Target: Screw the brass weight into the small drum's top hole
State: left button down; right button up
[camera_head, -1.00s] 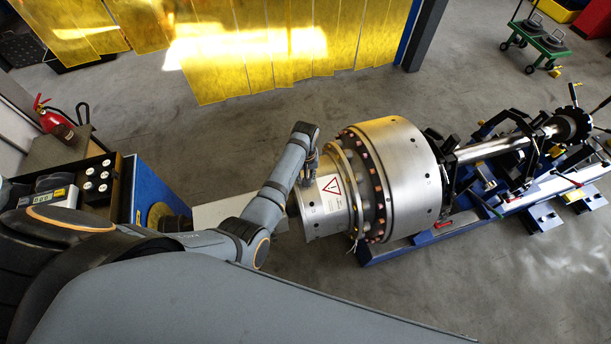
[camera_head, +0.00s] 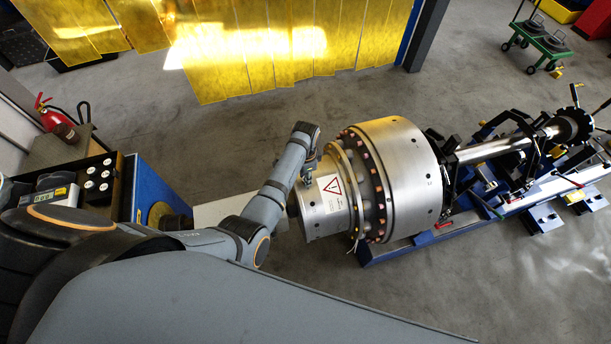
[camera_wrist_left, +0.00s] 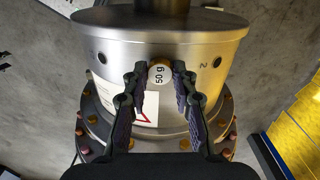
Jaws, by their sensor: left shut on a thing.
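The small drum (camera_head: 322,212) is the narrow silver cylinder at the left end of the rotor, with a white label bearing a red triangle. In the left wrist view the small drum (camera_wrist_left: 120,48) fills the upper middle, with dark holes in its side. My left gripper (camera_head: 307,178) is at the drum's upper side. In the left wrist view my left gripper (camera_wrist_left: 160,76) is shut on the brass weight (camera_wrist_left: 160,73), whose round pale face reads "50 g". The weight sits against the drum's surface; the hole behind it is hidden. My right gripper is not in view.
The large drum (camera_head: 412,180) with a bolted flange adjoins the small drum on the right. A blue stand (camera_head: 400,246) carries the rotor. A bench with a tray (camera_head: 97,180) stands at the left. Yellow curtains (camera_head: 290,50) hang at the back. Open floor lies around.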

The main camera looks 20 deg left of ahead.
pick_arm(q)
jog(key=m, duration=0.8)
jog(key=c, duration=1.5)
grip_release()
jog(key=shift+w+m, duration=0.1)
jog(key=shift+m, duration=0.6)
jog(key=o, duration=0.5)
jog(key=shift+c, duration=0.7)
jog(key=shift+r, duration=3)
